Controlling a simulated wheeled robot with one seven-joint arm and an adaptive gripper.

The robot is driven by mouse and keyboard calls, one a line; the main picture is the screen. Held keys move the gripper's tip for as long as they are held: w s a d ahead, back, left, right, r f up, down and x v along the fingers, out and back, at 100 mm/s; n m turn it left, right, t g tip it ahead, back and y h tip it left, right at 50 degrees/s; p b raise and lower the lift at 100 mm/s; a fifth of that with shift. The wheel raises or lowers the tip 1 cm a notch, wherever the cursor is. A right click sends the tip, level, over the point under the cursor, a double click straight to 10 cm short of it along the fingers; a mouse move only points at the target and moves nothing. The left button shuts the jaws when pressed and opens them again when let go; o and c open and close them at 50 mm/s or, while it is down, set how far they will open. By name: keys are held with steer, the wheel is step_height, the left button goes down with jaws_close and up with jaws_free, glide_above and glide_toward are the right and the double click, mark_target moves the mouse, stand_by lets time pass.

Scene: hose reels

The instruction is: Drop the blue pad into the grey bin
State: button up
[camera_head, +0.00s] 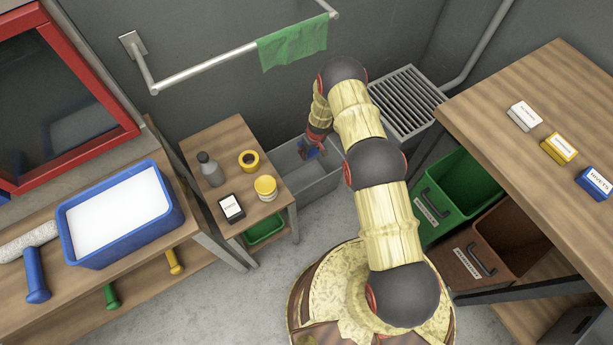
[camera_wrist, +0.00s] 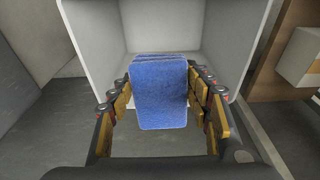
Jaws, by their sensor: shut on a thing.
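The blue pad (camera_wrist: 160,95) fills the middle of the wrist view, held between the two fingers of my gripper (camera_wrist: 160,100). My gripper is shut on it. The grey bin (camera_head: 316,184) stands on the floor at the centre of the head view, against the back wall. In the wrist view its pale walls (camera_wrist: 93,40) rise on both sides of and beyond the pad. In the head view my gripper (camera_head: 312,150) is at the bin's mouth, and only a small bit of blue shows there. The pad hides part of the bin's floor, and my arm covers its right side.
A small wooden table (camera_head: 222,150) with a grey bottle, yellow tape and a tub stands left of the bin. A green cloth (camera_head: 292,44) hangs on a wall rail above. A slatted grate (camera_head: 408,100), a green bin (camera_head: 458,187) and a brown bin (camera_head: 500,237) are at the right.

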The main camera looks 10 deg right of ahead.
steer(key=shift+s+b+x, duration=0.2)
steer(key=shift+b+x, duration=0.2)
steer(key=shift+x, duration=0.75)
steer(key=shift+s+b+x, duration=0.25)
steer(key=shift+b+x, duration=0.15)
steer(key=shift+x, duration=0.7)
steer(key=shift+d+f, duration=0.1)
steer(key=shift+d, duration=0.05)
steer(key=o, duration=1.2)
steer(key=shift+s, duration=0.1)
steer(key=v, duration=1.2)
